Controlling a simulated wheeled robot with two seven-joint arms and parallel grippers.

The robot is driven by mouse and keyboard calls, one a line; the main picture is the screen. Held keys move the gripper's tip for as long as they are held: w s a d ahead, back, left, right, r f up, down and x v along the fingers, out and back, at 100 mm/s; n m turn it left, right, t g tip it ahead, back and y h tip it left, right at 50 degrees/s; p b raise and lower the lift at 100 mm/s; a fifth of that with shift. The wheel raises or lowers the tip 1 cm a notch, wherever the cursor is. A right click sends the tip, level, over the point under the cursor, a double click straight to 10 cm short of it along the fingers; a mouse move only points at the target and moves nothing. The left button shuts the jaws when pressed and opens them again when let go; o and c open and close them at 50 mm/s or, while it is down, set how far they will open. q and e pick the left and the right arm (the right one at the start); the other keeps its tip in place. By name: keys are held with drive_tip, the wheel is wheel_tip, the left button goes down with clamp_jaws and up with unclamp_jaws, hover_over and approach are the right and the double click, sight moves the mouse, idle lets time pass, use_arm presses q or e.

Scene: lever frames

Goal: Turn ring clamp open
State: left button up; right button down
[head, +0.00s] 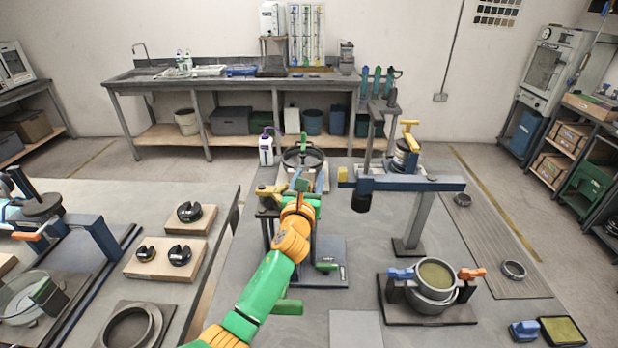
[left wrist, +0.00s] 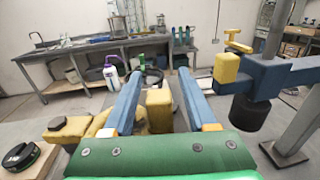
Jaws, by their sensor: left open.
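My left gripper (head: 299,187) reaches in from the lower left, over the dark fixture on the middle table. In the left wrist view its two blue fingers (left wrist: 160,92) are spread apart. A yellow block (left wrist: 159,109) shows between them; I cannot tell whether either finger touches it. A second yellow piece (left wrist: 72,129) lies left of the fingers, and it also shows in the head view (head: 267,193). A dark round ring (head: 303,154) stands just beyond the gripper. I cannot tell which part is the ring clamp; the gripper and arm hide much of the fixture. My right gripper is not in view.
A blue beam (head: 420,184) with a dark hanging cylinder (head: 362,196) stands close right of the gripper. A pot (head: 435,280) between blue and orange handles sits at front right. A wooden block with dark rings (head: 165,257) lies on the left table.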

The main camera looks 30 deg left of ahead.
use_arm(q)
drive_tip(key=shift+s+r, duration=0.1)
clamp_jaws()
idle(1.2)
